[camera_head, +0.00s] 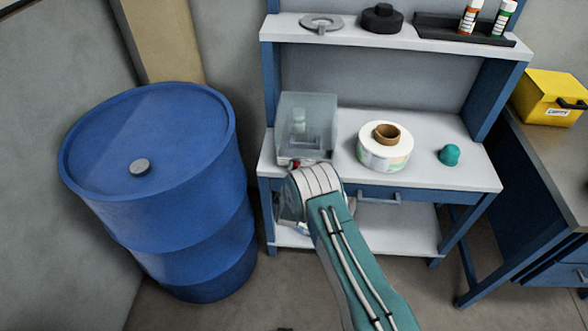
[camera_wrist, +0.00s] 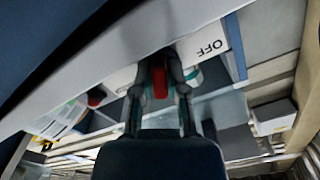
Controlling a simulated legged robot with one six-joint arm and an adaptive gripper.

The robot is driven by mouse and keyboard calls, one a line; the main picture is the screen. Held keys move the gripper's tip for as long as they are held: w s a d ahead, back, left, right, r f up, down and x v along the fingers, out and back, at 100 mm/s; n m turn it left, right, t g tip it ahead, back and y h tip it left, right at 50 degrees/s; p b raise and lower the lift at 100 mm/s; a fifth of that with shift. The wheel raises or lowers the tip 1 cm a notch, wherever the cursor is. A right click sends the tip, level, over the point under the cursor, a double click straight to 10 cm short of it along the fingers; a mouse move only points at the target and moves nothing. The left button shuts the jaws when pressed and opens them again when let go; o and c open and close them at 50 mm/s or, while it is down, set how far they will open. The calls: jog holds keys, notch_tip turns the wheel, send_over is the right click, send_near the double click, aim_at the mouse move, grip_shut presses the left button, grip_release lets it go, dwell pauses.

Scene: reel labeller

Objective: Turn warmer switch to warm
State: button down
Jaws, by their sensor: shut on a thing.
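The warmer is a clear-grey box (camera_head: 306,125) on the left of the workbench top in the head view. A small bottle shape (camera_head: 298,120) shows inside it. A red spot (camera_head: 296,166) shows at its lower front edge, just above my wrist. In the wrist view my gripper (camera_wrist: 159,73) has its two dark fingers closed on the sides of a red switch (camera_wrist: 160,84). A white panel beside it carries the word OFF (camera_wrist: 210,47). No warm mark is readable. In the head view my wrist hides the fingers.
A label reel (camera_head: 384,154) and a teal knob-like piece (camera_head: 449,154) are on the workbench (camera_head: 420,187), right of the box. A blue drum (camera_head: 165,195) stands close on the left. A shelf (camera_head: 350,39) above holds bottles. A yellow box (camera_head: 550,97) is at right.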

jog(key=shift+s+f+m, duration=0.1)
jog(key=shift+m, duration=0.5)
jog(key=c, duration=0.7)
grip_release()
jog(key=shift+o, duration=0.2)
jog(key=s, duration=1.1)
jog(key=shift+s+a, duration=0.3)
jog(key=shift+s, duration=0.1)
